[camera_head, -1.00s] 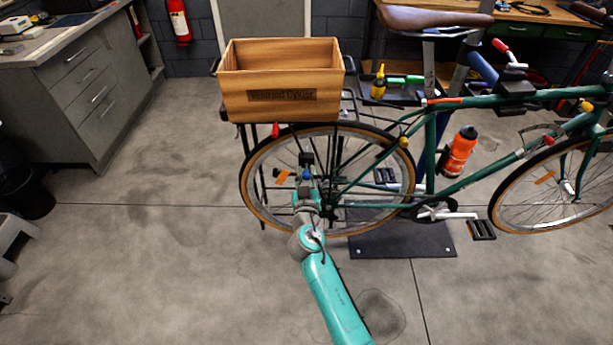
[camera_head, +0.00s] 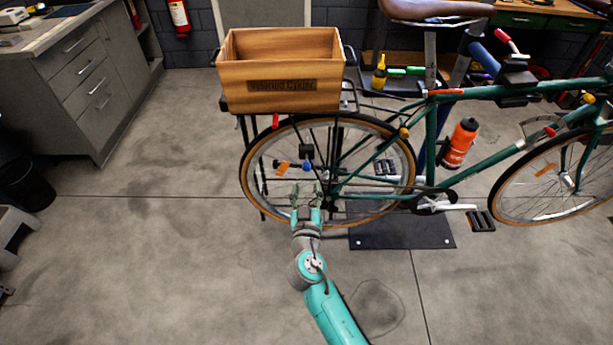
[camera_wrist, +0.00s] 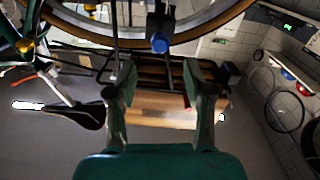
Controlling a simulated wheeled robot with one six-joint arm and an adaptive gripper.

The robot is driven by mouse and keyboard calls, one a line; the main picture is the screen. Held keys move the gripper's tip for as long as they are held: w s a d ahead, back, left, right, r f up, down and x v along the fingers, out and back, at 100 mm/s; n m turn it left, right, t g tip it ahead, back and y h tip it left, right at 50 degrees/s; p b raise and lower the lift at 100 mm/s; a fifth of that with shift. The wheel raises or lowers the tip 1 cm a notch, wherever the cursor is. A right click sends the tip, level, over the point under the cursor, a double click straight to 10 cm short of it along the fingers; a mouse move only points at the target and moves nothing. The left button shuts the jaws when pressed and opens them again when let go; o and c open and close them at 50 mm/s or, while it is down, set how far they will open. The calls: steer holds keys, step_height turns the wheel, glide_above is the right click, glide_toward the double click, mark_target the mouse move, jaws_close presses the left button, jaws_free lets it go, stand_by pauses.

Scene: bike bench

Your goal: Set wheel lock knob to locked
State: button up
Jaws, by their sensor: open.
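The wheel lock knob appears to be the blue round knob (camera_head: 307,167) with a black block (camera_head: 306,152) above it, at the bike's rear wheel (camera_head: 408,165). The blue knob also shows in the wrist view (camera_wrist: 160,42), beyond and between my fingertips. My gripper (camera_head: 306,188) is open and empty, just below the knob in the head view and apart from it. Its two fingers also show in the wrist view (camera_wrist: 160,68). I cannot read the knob's lock setting.
A wooden crate (camera_head: 280,70) sits on the rear rack above the wheel. An orange tag (camera_head: 282,168) is left of the knob among the spokes. The pedal (camera_head: 481,222) and an orange bottle (camera_head: 461,143) are to the right. The floor left of the wheel is clear.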

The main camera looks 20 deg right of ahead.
steer(key=shift+v, duration=1.45)
steer(key=shift+c, duration=0.3)
steer(key=shift+n, duration=0.3)
steer(key=c, duration=0.8)
steer(key=shift+s+a+n, duration=0.1)
steer(key=shift+n, duration=0.5)
jaws_close()
steer(key=n, duration=3.2)
glide_toward(307, 170)
steer(key=x, duration=0.7)
